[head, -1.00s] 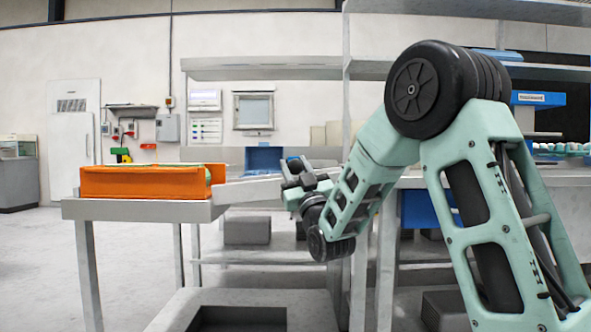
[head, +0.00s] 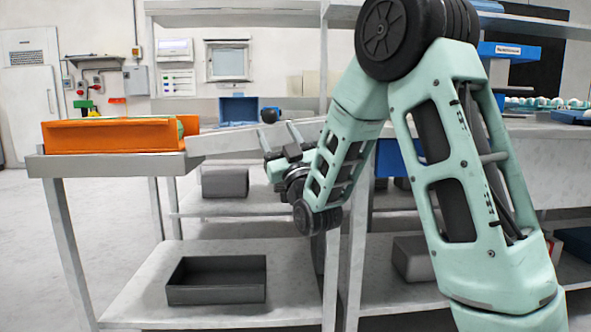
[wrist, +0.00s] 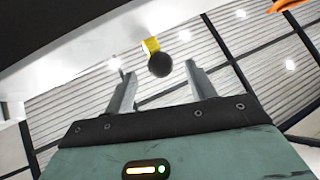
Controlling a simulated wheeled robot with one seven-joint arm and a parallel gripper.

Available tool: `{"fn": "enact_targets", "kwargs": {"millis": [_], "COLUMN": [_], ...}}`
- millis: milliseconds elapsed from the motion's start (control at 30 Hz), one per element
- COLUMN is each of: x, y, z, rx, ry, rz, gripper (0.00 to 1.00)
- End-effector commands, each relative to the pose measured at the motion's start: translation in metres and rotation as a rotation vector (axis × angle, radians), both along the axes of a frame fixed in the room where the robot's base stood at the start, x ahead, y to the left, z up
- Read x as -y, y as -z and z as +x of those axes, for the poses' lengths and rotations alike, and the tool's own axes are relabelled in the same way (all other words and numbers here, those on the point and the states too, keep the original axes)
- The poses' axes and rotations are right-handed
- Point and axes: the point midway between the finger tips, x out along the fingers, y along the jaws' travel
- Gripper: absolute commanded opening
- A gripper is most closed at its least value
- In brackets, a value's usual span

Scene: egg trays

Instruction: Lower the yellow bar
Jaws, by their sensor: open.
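A short piece of the yellow bar (wrist: 150,45) shows in the wrist view, with a round black knob (wrist: 159,65) at its end. The bar's other end is hidden behind a dark surface. My gripper (wrist: 160,70) is open, and the knob appears between its two fingertips; I cannot tell its depth. Nothing is held. In the head view my gripper (head: 279,131) points up beside the grey table, and a black knob (head: 268,116) shows just above its fingers. The yellow of the bar cannot be made out there.
An orange tray (head: 112,137) stands on the grey table's left end. A blue box (head: 238,110) is behind it. A grey open bin (head: 215,293) sits on the lower shelf, and a shelf post (head: 324,60) rises near my arm. Open floor lies at left.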

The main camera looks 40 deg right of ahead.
Motion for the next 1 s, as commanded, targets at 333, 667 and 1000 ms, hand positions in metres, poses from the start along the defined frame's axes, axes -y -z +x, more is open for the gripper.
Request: {"fn": "enact_targets", "kwargs": {"millis": [333,667,1000], "x": [-0.007,-0.017,-0.020], "y": [0.058,0.070,0.075], "z": [-0.058,-0.070,-0.077], "rx": [-0.001,0.001,0.002], "ry": [0.001,-0.006,-0.004], "rz": [0.000,-0.028,-0.034], "gripper": [0.56,0.56,0.56]}}
